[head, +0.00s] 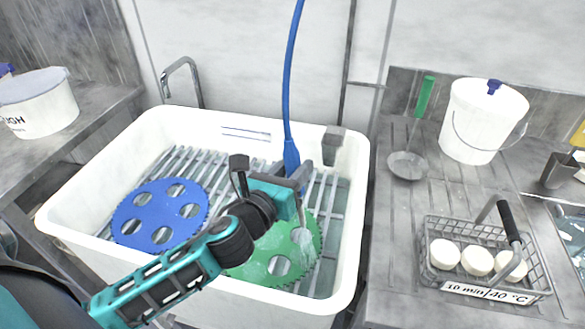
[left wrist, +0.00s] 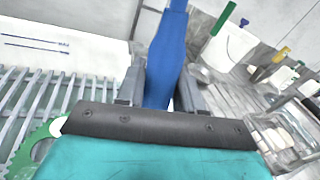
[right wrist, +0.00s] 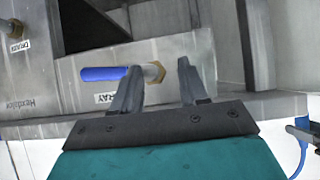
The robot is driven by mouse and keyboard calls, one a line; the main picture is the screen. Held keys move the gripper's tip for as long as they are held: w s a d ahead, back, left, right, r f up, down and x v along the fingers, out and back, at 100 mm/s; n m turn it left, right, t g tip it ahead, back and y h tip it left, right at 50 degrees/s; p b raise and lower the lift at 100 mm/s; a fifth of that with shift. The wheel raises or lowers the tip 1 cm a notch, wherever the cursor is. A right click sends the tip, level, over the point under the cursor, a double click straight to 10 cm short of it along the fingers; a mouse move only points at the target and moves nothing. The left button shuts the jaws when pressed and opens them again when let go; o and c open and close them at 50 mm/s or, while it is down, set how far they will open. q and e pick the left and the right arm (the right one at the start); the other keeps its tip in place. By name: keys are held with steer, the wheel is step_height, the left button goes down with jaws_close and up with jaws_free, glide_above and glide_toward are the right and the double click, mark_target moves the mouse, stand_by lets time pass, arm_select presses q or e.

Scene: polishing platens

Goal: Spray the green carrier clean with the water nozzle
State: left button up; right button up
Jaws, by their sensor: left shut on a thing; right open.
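The green carrier (head: 272,256), a toothed disc with holes, lies on the slatted rack at the right of the white basin (head: 75,210). My left gripper (head: 300,174) is above it, shut on the blue water nozzle (head: 291,155), whose hose runs upward. The nozzle also stands between the left fingers in the left wrist view (left wrist: 168,60). A pale streak, apparently water, falls below the gripper onto the green carrier. My arm hides part of this carrier. My right gripper (right wrist: 160,80) is open near a blue valve lever (right wrist: 103,74), whose label is partly readable as "RAY".
A blue carrier (head: 140,212) lies at the left of the rack. A wire basket (head: 430,265) with white round pieces, a white bucket (head: 470,120) and a green-handled tool (head: 424,98) are on the right counter. A "DRAIN" valve (right wrist: 15,28) is left of the blue lever.

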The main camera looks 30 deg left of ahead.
stand_by(0.4)
arm_select(q)
steer(key=w+a+b, duration=0.1)
steer(key=w+a, duration=0.2)
steer(key=a, duration=0.6)
steer(key=w+a, duration=0.4)
steer(key=a, duration=0.5)
steer(key=shift+w+a+b, duration=0.15)
steer(key=shift+a+b, duration=0.1)
steer(key=shift+b, duration=0.1)
stand_by(0.5)
stand_by(0.7)
steer(key=shift+r+p, duration=0.85)
steer(key=shift+r, duration=1.85)
